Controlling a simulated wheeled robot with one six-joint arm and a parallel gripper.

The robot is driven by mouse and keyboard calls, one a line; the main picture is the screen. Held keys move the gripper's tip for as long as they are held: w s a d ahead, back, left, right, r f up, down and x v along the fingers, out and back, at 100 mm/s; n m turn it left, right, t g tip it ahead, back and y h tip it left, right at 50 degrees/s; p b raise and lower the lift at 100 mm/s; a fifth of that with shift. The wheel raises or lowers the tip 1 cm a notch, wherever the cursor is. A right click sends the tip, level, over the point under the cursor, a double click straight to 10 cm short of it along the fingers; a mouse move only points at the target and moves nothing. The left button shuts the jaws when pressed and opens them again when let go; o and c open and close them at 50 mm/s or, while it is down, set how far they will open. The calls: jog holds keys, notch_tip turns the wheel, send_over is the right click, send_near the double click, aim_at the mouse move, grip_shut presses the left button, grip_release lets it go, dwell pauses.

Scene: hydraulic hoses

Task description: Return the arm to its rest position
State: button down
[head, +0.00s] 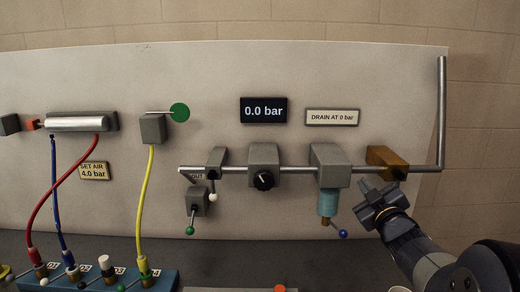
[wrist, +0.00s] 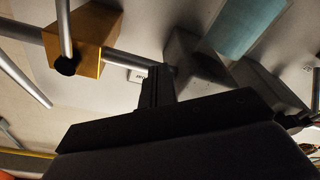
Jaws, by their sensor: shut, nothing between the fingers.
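My gripper (head: 370,191) is at the right of the panel in the head view, just below the brass block (head: 387,160) on the pipe and right of the blue bowl (head: 328,203) with its blue-tipped drain lever (head: 343,233). The fingers are shut with nothing between them. In the wrist view my gripper (wrist: 155,75) shows dark against the panel. The brass block (wrist: 82,38) with a dark round knob is at its upper left, and the pale blue bowl (wrist: 248,25) is at upper right. My arm reaches in from the lower right of the head view.
A display (head: 264,110) reads 0.0 bar beside a "DRAIN AT 0 bar" label (head: 332,117). Red (head: 58,182), blue (head: 56,190) and yellow (head: 143,200) hoses run to a blue manifold (head: 110,284) at lower left. A vertical pipe (head: 441,110) stands at right. The upper panel is mostly clear.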

jog(key=s+d+f+n+g+b, duration=0.2)
jog(key=s+d+f+n+b, duration=0.3)
jog(key=s+f+n+b, duration=0.55)
jog(key=w+a+r+m+p, duration=0.1)
jog(key=w+r+m+p, duration=0.2)
jog(key=r+m+p, duration=0.1)
jog(key=w+a+r+m+t+p, duration=0.1)
jog(key=w+a+r+m+p, duration=0.1)
jog(key=w+r+m+p, duration=0.2)
jog(key=w+a+r+m+t+p, duration=0.1)
jog(key=w+a+r+m+p, duration=0.1)
jog(key=p, duration=0.4)
jog(key=shift+w+a+r+m, duration=0.1)
jog(key=shift+w+r+m, duration=0.3)
jog(key=shift+r+m, duration=0.3)
jog(key=shift+w+a+r+m, duration=0.1)
jog(key=shift+w+r+m, duration=0.25)
jog(key=shift+r+m, duration=0.3)
jog(key=shift+w+r+m+h+p, duration=0.2)
jog(key=shift+r+m+h+p, duration=0.3)
jog(key=shift+r+m+p, duration=1.8)
